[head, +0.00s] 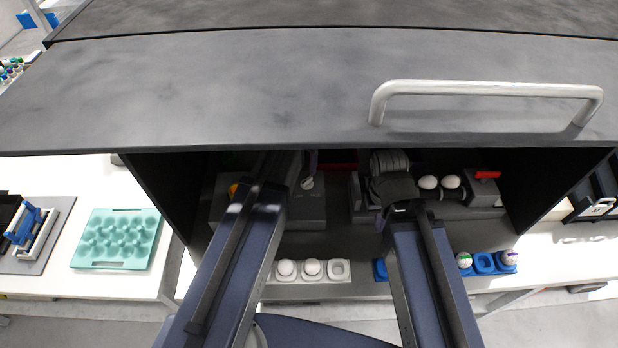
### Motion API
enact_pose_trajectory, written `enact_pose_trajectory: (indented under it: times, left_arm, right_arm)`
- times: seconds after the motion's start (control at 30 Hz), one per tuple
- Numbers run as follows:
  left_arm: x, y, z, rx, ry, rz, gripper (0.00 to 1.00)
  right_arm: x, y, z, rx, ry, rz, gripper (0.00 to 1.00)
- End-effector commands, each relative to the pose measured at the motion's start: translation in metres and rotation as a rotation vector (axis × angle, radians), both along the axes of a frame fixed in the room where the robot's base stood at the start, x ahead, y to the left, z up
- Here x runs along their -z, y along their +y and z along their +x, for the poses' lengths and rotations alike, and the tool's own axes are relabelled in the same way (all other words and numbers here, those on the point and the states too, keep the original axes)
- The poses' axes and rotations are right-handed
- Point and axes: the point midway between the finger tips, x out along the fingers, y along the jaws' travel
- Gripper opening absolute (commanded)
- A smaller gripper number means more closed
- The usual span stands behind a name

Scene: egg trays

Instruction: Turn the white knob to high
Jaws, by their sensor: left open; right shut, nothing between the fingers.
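The white knob (307,183) is on top of a dark grey box (312,208) inside the dark cabinet, with small lettering beside it too small to read. My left gripper (300,163) is open, at the back of this box and close to the knob; its fingers are dark and partly lost in shadow. I cannot tell whether it touches the knob. My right gripper (391,165) is shut and empty, to the right of the box, near a second grey unit. Its fingertips are hard to make out.
The second unit (485,195) carries white eggs (450,182) and a red part (487,174). A white egg tray (305,278) and a blue tray (484,263) stand at the cabinet's front. The raised lid (230,90) hangs above both arms. A teal tray (118,238) lies left.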

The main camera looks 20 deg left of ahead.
Motion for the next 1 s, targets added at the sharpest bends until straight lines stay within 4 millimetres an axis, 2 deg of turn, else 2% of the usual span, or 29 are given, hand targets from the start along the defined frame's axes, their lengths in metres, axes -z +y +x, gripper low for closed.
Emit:
enact_pose_trajectory:
  times: [0.03,0.3,0.5,0.87,1.0]
  left_arm:
    - [0.010,0.000,0.000,0.000,0.000,0.000,0.44]
    - [0.045,0.000,0.000,-0.001,0.000,0.000,0.44]
    - [0.064,0.000,0.000,-0.001,0.000,0.000,0.44]
    - [0.066,0.000,0.000,-0.001,0.000,0.000,0.44]
    - [0.066,0.000,0.000,-0.001,0.000,0.000,0.30]
  right_arm:
    - [0.010,0.000,0.000,0.000,0.000,0.000,0.00]
    - [0.044,0.000,0.000,0.002,0.000,0.000,0.00]
    - [0.064,0.000,0.000,0.002,0.000,0.000,0.00]
    - [0.066,0.000,0.000,0.002,0.000,0.000,0.00]
    - [0.066,0.000,0.000,0.002,0.000,0.000,0.00]
